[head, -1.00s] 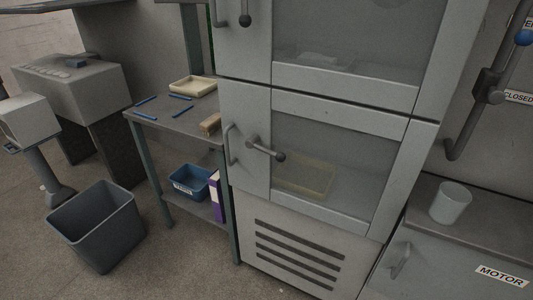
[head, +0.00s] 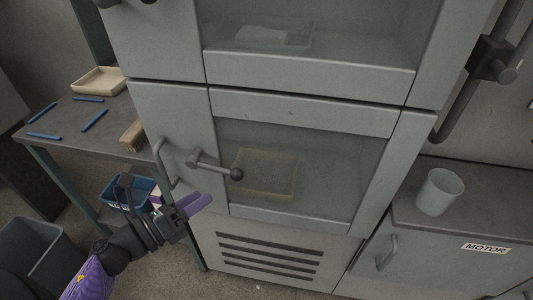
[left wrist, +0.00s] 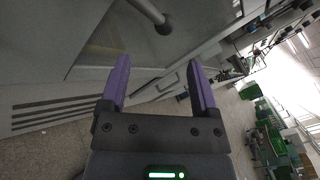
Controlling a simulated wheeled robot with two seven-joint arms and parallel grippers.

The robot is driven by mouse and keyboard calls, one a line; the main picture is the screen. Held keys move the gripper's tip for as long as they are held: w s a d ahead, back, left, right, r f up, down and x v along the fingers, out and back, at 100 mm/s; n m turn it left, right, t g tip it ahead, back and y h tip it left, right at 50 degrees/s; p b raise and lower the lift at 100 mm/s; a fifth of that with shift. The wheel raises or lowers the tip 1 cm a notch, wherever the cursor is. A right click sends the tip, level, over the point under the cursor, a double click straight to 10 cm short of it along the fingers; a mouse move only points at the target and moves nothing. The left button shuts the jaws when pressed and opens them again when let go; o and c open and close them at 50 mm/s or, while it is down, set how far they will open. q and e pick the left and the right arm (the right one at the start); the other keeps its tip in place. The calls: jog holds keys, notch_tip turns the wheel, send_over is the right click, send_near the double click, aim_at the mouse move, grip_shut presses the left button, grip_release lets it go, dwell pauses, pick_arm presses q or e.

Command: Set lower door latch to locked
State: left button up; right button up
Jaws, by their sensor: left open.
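The lower door (head: 300,105) of the grey cabinet is a framed window door and looks shut. Its latch (head: 212,164) is a grey lever on the left part of the frame, pointing right and slightly down to a dark ball knob. The latch also shows at the top of the left wrist view (left wrist: 150,12). My left gripper (head: 190,203), with purple fingers, is open and empty. It is below and left of the knob, apart from it. In the left wrist view the left gripper (left wrist: 157,66) has nothing between its fingers. My right gripper is not in view.
A door handle (head: 160,162) stands out left of the latch. A side table (head: 75,125) with a cream tray (head: 98,80) and several blue sticks is at left, a blue bin (head: 118,190) below. A cup (head: 439,191) stands on the motor cabinet (head: 400,215) at right.

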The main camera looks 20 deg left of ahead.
aim_at(236, 172)
pick_arm(q)
jog(key=x, duration=0.9)
jog(key=shift+w+d+r, duration=0.2)
jog(key=shift+w+d, duration=0.1)
jog(key=shift+c, duration=0.4)
grip_shut()
dwell(0.5)
